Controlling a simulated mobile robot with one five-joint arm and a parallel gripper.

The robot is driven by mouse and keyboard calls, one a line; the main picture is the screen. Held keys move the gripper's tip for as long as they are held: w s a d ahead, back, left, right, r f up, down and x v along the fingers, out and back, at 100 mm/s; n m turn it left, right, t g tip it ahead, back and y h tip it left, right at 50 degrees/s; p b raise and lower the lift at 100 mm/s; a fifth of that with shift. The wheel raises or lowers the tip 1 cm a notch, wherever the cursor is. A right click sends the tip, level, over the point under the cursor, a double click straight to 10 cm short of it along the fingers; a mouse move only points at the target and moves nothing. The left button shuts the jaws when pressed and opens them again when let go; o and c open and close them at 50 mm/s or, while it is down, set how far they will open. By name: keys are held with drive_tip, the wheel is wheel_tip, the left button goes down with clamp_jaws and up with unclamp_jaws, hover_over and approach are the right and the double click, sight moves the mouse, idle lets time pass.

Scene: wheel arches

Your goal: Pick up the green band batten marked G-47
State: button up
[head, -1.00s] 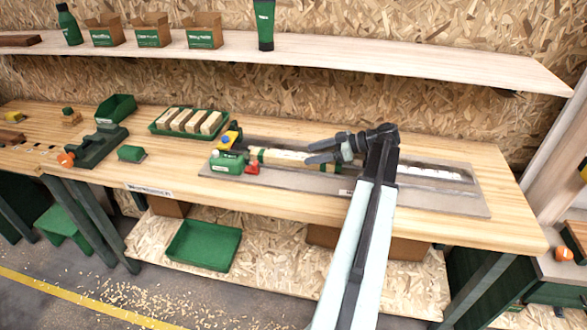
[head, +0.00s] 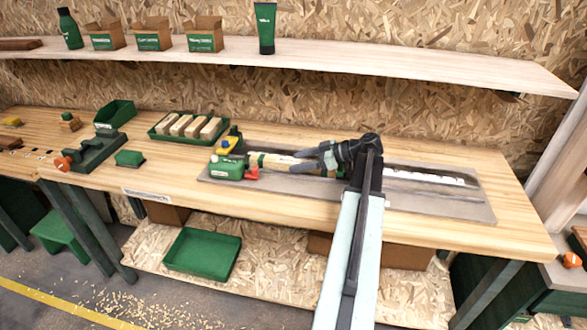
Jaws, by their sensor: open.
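A pale wooden batten (head: 272,158) with a green band near its left end lies in a machine on the grey plate. My gripper (head: 301,160) is open, with its dark fingers pointing left at the batten. The fingers and wrist cover the batten's middle and right part. I cannot tell whether they touch it or are just above it. No marking G-47 is readable. Several other pale wooden pieces lie in a green tray (head: 152,134) further back left.
The machine's green block (head: 225,168), with yellow and red parts, stands at the batten's left end. The grey plate (head: 440,205) is on the wooden bench (head: 300,215). A shelf (head: 400,61) runs above. Green tools stand on the left of the bench.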

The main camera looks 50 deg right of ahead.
sight(301, 162)
clamp_jaws()
drive_tip(key=shift+d+r, duration=0.1)
wheel_tip(301, 162, up, 18)
drive_tip(key=p, duration=1.8)
